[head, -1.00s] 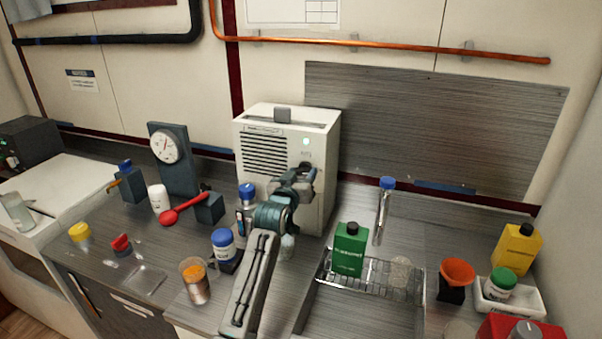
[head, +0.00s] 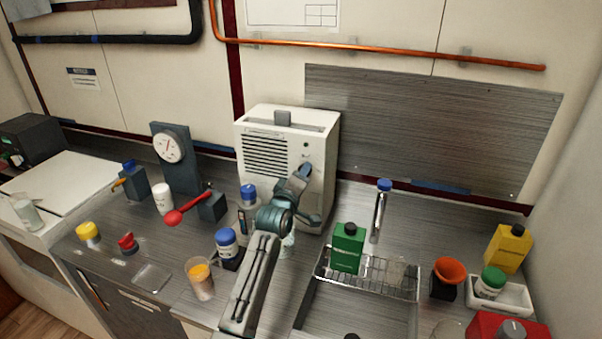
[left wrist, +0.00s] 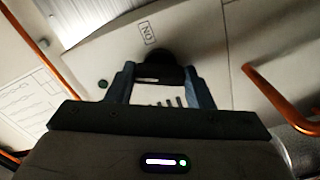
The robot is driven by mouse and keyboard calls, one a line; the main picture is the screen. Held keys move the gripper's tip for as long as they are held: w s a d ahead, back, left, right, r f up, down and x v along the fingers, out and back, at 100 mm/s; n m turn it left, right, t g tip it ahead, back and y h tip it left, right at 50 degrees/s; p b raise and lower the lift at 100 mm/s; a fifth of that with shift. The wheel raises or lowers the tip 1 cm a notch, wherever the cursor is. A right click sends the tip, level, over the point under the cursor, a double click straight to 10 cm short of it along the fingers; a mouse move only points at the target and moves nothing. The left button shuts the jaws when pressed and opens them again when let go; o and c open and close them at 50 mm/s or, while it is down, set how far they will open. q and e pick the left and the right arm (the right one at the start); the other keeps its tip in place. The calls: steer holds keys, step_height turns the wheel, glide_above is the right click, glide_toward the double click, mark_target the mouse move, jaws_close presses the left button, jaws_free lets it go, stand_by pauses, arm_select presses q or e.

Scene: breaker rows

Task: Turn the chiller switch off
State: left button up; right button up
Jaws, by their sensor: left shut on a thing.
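The chiller (head: 268,184) is a white box with a dark grille, standing against the wall at the back of the counter. Its small round indicator lamp (head: 306,144) is dark; the lamp also shows dark in the left wrist view (left wrist: 102,84). My left gripper (head: 303,171) is at the right part of the chiller's front. In the left wrist view its two fingers (left wrist: 160,80) are closed on the black chiller switch (left wrist: 157,62), one on each side. An ON label (left wrist: 147,33) shows beyond the switch. In the head view the gripper hides the switch. My right gripper does not show.
A grey gauge stand (head: 178,182), a red-handled valve (head: 212,207) and a blue-capped jar (head: 227,242) stand left of my arm. A copper pipe (head: 390,52) runs along the wall above.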

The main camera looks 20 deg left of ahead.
arm_select(q)
steer(key=n+p, duration=0.2)
steer(key=n, duration=0.2)
steer(key=shift+n, duration=0.4)
stand_by(0.4)
steer(key=o, duration=1)
